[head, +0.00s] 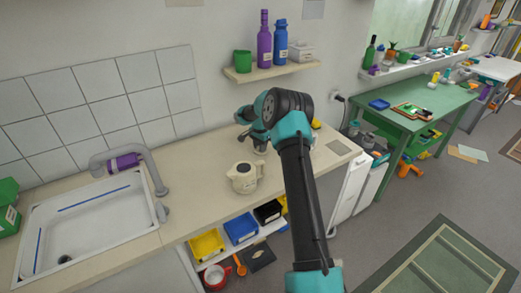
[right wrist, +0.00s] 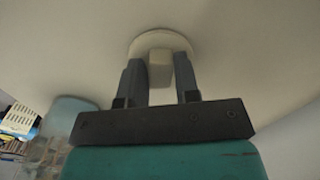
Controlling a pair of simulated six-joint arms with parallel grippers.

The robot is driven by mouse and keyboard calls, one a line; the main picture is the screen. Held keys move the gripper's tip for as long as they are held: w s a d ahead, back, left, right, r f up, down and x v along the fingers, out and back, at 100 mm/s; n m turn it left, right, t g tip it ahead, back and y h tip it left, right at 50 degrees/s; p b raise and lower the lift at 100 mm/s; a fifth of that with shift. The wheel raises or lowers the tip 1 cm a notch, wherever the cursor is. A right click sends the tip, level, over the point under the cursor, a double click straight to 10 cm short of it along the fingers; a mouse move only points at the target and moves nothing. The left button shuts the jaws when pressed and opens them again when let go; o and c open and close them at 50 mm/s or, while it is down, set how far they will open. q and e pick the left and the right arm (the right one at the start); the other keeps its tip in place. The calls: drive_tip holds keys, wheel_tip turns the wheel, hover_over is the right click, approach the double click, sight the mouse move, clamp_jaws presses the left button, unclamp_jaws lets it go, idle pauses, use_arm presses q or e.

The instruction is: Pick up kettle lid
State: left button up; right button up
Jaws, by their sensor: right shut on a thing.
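In the right wrist view, a round cream lid (right wrist: 148,37) with a blocky knob (right wrist: 160,72) is seen from above. My right gripper (right wrist: 159,66) has its two grey fingers on either side of the knob and is shut on it. The pale surface of the counter lies behind the lid; I cannot tell whether the lid touches it. In the head view, a cream kettle (head: 244,180) stands upright on the counter, to the left of my right arm. My left gripper is not in view.
The counter (head: 205,207) has free room left of the kettle, up to the sink (head: 95,225). A wall shelf (head: 270,72) with bottles hangs above. A bluish clear container (right wrist: 68,120) is beside my gripper in the right wrist view.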

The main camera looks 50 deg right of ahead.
wheel_tip(320, 180, up, 10)
idle(0.6)
idle(0.4)
